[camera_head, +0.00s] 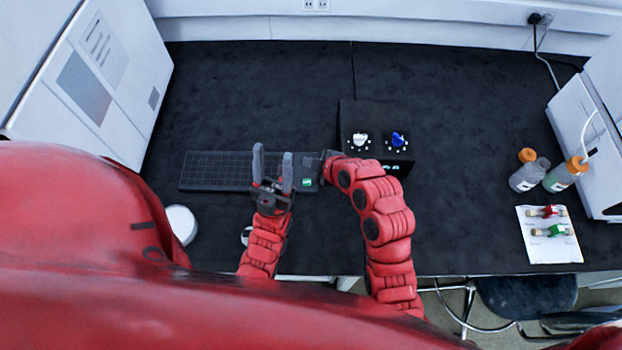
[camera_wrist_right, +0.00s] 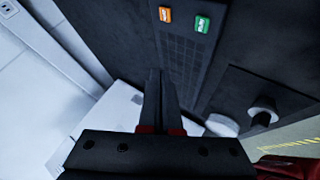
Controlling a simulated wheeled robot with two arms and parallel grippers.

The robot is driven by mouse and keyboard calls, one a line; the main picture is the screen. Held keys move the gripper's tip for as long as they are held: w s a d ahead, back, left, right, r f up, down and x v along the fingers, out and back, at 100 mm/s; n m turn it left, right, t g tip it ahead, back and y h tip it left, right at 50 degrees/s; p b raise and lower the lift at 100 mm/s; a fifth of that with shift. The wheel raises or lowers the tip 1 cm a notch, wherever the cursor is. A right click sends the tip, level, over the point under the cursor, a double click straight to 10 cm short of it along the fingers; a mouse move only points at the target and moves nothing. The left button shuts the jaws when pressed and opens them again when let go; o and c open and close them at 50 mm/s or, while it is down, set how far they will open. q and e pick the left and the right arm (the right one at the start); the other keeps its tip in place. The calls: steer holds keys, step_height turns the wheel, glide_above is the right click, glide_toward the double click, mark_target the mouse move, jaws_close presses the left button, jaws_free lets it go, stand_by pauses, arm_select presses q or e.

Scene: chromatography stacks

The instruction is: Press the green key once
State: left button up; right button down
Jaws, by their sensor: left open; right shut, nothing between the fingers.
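The green key (camera_head: 307,182) is at the right end of a dark keypad (camera_head: 215,171) on the black bench. In the right wrist view the green key (camera_wrist_right: 202,24) is near the top, beside an orange key (camera_wrist_right: 165,14). My left gripper (camera_head: 272,165) is open and empty, above the keypad just left of the green key. My right gripper (camera_head: 318,165) is over the keypad's right end, close to the green key. Its fingers (camera_wrist_right: 160,75) are shut and empty, and no contact with the key shows. The left arm hides part of the keypad.
A black box with a white knob (camera_head: 360,139) and a blue knob (camera_head: 398,139) stands behind the right arm. Bottles (camera_head: 528,175) and a white card with vials (camera_head: 548,245) are at the right. White machines flank the bench. The back of the bench is clear.

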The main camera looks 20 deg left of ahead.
step_height(320, 180, down, 6)
steer(key=shift+f+b, duration=0.2)
steer(key=shift+b, duration=0.3)
steer(key=shift+f+b, duration=0.75)
steer(key=shift+b, duration=0.15)
steer(key=shift+f+b, duration=0.5)
steer(key=shift+r, duration=0.1)
stand_by(0.9)
steer(key=shift+f+b, duration=0.45)
steer(key=shift+b, duration=0.35)
